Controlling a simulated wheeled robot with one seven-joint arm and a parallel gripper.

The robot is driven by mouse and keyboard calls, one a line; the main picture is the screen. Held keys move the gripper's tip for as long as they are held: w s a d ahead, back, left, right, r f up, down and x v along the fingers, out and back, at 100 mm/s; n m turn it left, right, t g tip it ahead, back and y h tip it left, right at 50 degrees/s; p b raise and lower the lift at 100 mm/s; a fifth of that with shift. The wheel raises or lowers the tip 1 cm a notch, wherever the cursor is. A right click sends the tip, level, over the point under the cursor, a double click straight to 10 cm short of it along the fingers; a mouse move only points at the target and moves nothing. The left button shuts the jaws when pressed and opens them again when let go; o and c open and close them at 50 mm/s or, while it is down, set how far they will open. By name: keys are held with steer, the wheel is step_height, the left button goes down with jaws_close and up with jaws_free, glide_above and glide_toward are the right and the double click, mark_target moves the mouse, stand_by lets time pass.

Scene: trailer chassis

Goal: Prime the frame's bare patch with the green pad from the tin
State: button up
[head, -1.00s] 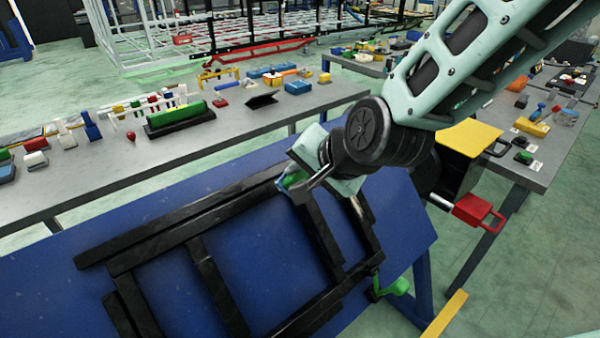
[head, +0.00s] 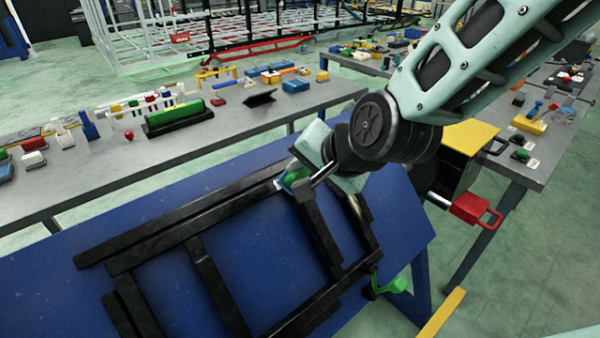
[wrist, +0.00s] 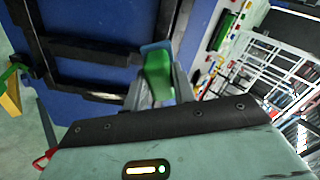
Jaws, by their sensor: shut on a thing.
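The black frame (head: 206,274) lies on a tilted blue board (head: 90,258). My gripper (head: 309,181) is at the frame's upper rail, shut on the green pad (head: 296,177). In the wrist view the pad (wrist: 157,74) sits between the fingers (wrist: 158,92), with a blue part at its far end close to a black bar. A small pale patch (head: 279,184) shows on the rail just left of the pad. I cannot tell whether the pad touches the rail. I cannot pick out the tin.
A red handle (head: 474,208) sticks out beside a yellow-topped black box (head: 471,137). Grey benches with many small items stand behind (head: 170,150) and at right (head: 545,150).

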steer(key=b+x, duration=0.2)
steer(key=x, duration=0.3)
steer(key=shift+b+x, duration=0.4)
steer(key=shift+x, duration=0.45)
steer(key=shift+b+x, duration=0.35)
steer(key=shift+x, duration=0.65)
stand_by(0.3)
steer(key=shift+w+d+b, duration=0.5)
steer(key=shift+d+b, duration=0.15)
steer(key=shift+d, duration=0.15)
steer(key=shift+w+d+b, duration=0.45)
steer(key=shift+d+b, duration=0.15)
steer(key=shift+d, duration=0.15)
